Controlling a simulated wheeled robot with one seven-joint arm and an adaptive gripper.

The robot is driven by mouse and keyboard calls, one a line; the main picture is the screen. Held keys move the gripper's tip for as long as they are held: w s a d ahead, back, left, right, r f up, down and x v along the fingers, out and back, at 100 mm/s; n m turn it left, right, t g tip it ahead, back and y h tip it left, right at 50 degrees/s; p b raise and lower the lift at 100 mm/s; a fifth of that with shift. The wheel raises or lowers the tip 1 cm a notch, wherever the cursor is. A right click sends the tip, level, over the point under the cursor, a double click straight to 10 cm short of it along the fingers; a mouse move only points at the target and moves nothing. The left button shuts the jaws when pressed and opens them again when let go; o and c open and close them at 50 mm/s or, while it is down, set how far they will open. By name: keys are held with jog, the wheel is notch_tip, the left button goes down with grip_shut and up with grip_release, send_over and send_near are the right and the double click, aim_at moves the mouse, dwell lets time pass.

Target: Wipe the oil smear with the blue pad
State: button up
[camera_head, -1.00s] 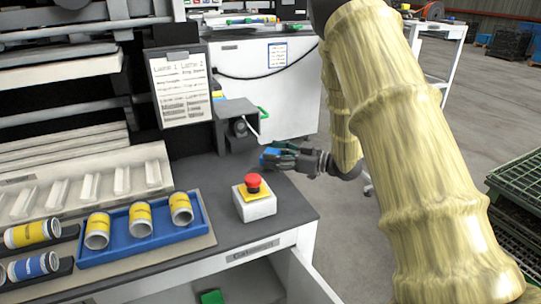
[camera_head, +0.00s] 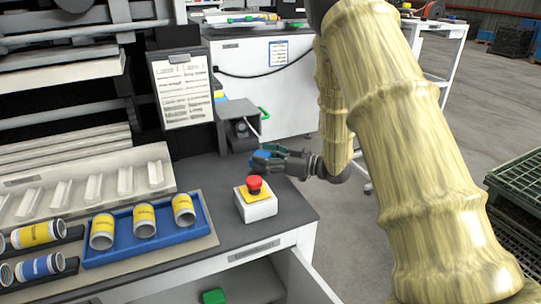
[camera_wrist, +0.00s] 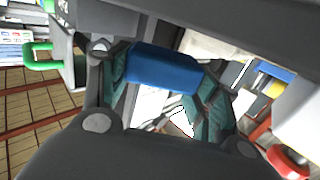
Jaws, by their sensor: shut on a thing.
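My gripper (camera_head: 265,158) is at the back of the grey bench top, behind the red button and next to the dark machine housing. It is shut on the blue pad (camera_head: 260,156). In the wrist view the blue pad (camera_wrist: 163,67) sits between the two green-lined fingers of my gripper (camera_wrist: 165,85). I cannot make out an oil smear in either view.
A red emergency button (camera_head: 255,188) on a white box stands just in front of my gripper. A blue tray (camera_head: 165,240) with yellow-banded cylinders lies to the left. A clipboard (camera_head: 183,90) hangs behind. A cabinet door (camera_head: 310,280) stands open below the bench.

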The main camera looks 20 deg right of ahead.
jog(key=shift+s+a+r+p, duration=0.15)
jog(key=shift+a+p, duration=0.25)
jog(key=shift+a, duration=1.4)
